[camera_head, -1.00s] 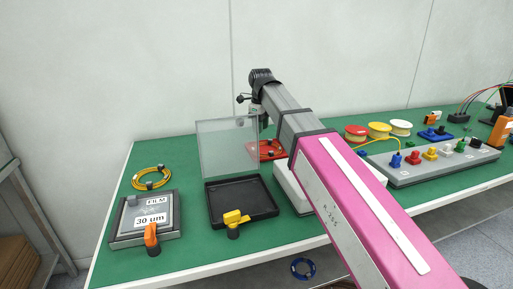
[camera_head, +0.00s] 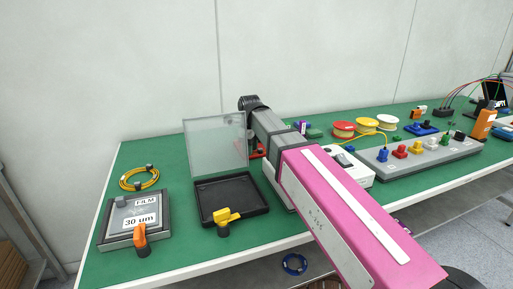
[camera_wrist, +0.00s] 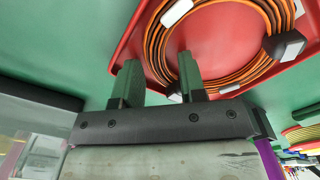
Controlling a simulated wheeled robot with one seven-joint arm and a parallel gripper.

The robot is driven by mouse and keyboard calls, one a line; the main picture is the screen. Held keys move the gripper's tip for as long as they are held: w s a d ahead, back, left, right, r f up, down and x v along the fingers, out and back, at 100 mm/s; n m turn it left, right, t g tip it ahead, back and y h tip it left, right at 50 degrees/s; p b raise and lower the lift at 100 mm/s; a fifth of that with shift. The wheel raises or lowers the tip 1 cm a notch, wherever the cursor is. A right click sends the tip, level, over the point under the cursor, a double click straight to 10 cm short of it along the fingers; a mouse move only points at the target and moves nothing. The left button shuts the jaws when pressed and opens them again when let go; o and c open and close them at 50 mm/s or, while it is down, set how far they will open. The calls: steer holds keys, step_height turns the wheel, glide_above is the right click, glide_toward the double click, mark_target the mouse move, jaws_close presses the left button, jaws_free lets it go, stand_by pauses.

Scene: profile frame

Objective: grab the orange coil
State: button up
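The orange coil (camera_wrist: 158,45) is a ring of cable with white ties. It lies in a red tray (camera_wrist: 128,50) in the wrist view. My gripper (camera_wrist: 159,70) shows there with its two green fingers apart. The right finger overlaps the coil's near-left band in the picture, and the left finger is over the tray's edge. I cannot tell whether either finger touches the coil. In the head view my arm hides the coil and the gripper; only a bit of the red tray (camera_head: 257,153) shows.
A clear upright panel (camera_head: 215,145) and black tray (camera_head: 232,200) stand left of my arm. A yellow coil (camera_head: 139,178) and film box (camera_head: 135,216) are farther left. Spools (camera_head: 366,124) and a grey connector block (camera_head: 420,157) are to the right.

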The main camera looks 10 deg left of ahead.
steer(key=shift+f, duration=0.1)
steer(key=c, duration=0.7)
